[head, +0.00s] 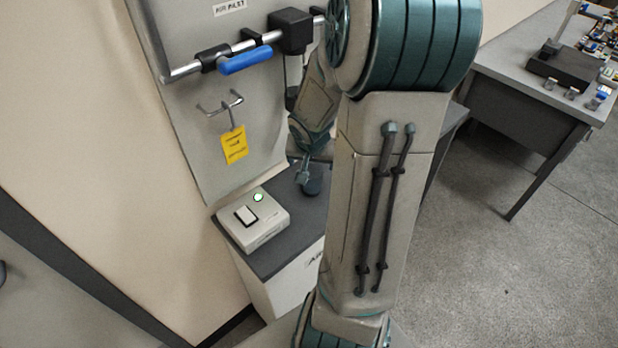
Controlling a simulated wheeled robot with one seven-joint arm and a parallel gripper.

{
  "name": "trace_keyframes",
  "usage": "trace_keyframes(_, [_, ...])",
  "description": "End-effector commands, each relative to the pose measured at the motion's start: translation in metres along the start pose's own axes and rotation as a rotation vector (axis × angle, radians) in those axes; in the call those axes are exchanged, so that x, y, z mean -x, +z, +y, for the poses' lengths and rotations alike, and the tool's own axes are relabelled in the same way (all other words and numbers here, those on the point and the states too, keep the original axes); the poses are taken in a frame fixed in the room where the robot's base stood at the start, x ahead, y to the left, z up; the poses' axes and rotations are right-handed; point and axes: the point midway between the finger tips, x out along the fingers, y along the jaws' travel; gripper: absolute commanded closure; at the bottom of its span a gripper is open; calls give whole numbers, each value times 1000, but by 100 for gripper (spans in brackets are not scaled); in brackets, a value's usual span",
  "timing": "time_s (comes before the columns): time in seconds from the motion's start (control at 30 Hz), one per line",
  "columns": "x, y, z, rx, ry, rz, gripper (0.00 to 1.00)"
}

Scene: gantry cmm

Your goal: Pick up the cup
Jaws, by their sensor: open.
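No cup shows in the head view. My own arm fills the middle of the picture and hides what lies behind it. The far links of my arm reach down behind the big upright link, over the dark counter top. The fingers of my gripper cannot be made out.
A white box with a switch and green light (253,221) stands on the dark-topped cabinet (292,213). A wall panel (177,111) carries a pipe with a blue lever (245,60) and a yellow tag (234,145). A grey table (520,88) stands right; the floor before it is clear.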

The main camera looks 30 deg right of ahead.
Motion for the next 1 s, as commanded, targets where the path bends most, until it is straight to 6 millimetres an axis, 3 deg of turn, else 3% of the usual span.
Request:
trace_keyframes(0.1, [-28, 4, 0, 2, -1, -4, 18])
trace_keyframes(0.3, [-62, 3, 0, 2, 0, -3, 18])
trace_keyframes(0.57, [-80, 2, 0, 2, 0, -2, 18])
trace_keyframes(0.8, [-117, 3, 0, 2, 1, -3, 18])
trace_keyframes(1.0, [-131, 1, 0, 0, 2, -1, 18])
